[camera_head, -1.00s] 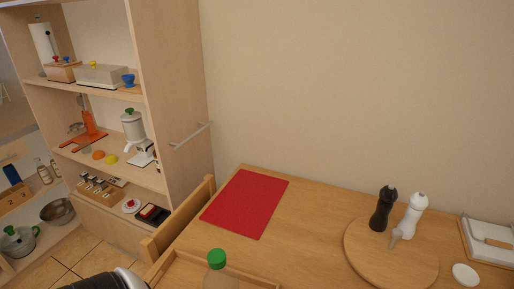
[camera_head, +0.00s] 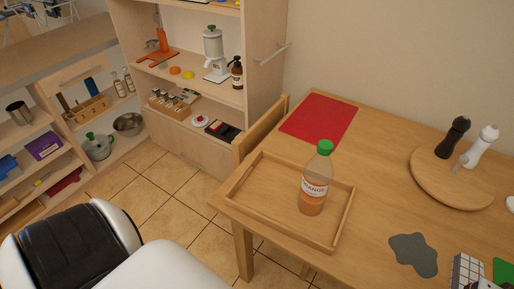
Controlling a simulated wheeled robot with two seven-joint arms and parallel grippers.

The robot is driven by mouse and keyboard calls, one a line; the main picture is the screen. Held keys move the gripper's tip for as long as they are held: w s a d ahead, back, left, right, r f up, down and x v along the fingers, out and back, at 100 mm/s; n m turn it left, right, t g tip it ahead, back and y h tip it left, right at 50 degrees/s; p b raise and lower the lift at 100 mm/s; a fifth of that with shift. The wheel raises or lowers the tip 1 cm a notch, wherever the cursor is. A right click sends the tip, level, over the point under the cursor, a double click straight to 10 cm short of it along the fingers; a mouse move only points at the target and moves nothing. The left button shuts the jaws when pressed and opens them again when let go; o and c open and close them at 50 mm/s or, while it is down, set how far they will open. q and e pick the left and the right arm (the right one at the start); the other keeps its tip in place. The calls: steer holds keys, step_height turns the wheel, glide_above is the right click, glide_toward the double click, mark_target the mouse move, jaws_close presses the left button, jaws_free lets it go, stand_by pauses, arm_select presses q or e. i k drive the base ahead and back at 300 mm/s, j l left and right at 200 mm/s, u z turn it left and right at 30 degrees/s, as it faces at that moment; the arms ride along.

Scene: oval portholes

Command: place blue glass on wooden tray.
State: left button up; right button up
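The wooden tray (camera_head: 264,212) lies on the near left part of the wooden table in the head view. A clear bottle with orange drink and a green cap (camera_head: 316,180) stands upright inside it, right of its middle. The rest of the tray is bare. I see no blue glass that I can make out in this view. Neither of my grippers shows; a white and black part of my own body fills the lower left.
A red mat (camera_head: 319,118) lies at the table's far left. A round board (camera_head: 452,178) holds dark and white mills. A grey flat patch (camera_head: 414,254) lies near the front right. A chair (camera_head: 262,130) stands by the shelf unit. Tiled floor (camera_head: 178,199) is open left of the table.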

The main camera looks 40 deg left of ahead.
mark_target(271, 188)
steer(key=j+u, duration=0.25)
steer(key=j, duration=0.25)
steer(key=j+u, duration=0.2)
steer(key=j, duration=0.25)
steer(key=i+j+u, duration=0.25)
steer(key=j, duration=0.85)
